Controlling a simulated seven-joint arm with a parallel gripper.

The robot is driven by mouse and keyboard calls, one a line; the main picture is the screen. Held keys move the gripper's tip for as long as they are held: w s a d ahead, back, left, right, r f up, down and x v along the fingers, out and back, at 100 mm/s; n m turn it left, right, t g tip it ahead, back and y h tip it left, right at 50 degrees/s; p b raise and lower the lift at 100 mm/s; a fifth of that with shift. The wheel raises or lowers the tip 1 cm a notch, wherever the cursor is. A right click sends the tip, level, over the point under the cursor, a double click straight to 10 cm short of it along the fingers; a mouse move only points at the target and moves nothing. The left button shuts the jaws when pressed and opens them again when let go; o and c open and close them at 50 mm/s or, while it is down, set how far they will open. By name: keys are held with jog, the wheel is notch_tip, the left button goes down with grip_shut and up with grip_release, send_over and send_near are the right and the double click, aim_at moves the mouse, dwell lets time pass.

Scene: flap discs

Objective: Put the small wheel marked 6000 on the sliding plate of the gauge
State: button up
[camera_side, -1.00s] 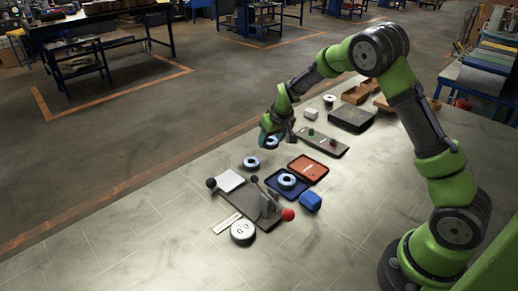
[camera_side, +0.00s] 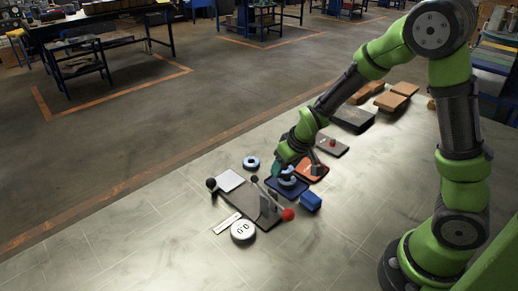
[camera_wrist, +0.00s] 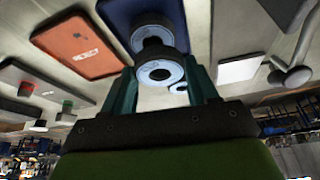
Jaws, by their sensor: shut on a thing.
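My gripper (camera_side: 284,168) is shut on a small blue-grey wheel (camera_wrist: 160,72), held between the fingers in the wrist view. It hangs over the dark blue tray (camera_side: 272,184), where another such wheel (camera_wrist: 152,36) lies. In the side view the held wheel is partly hidden and close above that one; I cannot tell whether they touch. I cannot read a 6000 mark on any wheel. The gauge (camera_side: 240,205) has a dark base, with a white square plate (camera_side: 229,180) at its left end, empty. That plate also shows in the wrist view (camera_wrist: 240,68).
Another wheel (camera_side: 251,162) lies on the bench behind the gauge.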

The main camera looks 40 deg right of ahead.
jog(key=w+a, duration=0.2)
jog(key=a, duration=0.1)
jog(key=w+a+r, duration=0.1)
jog(key=w+a, duration=0.4)
jog(key=w, duration=0.1)
jog(key=shift+a+r, duration=0.15)
jog(key=shift+a, duration=0.25)
jog(key=shift+m, duration=0.4)
jog(key=w+a+r, duration=0.2)
jog(key=w+a, duration=0.1)
jog(key=shift+w+r, duration=0.1)
jog(key=shift+r, duration=0.1)
jog(key=shift+f+m+h, duration=0.3)
jog(key=shift+d+f, duration=0.1)
jog(key=shift+f, duration=1.9)
jog(key=shift+f, duration=0.1)
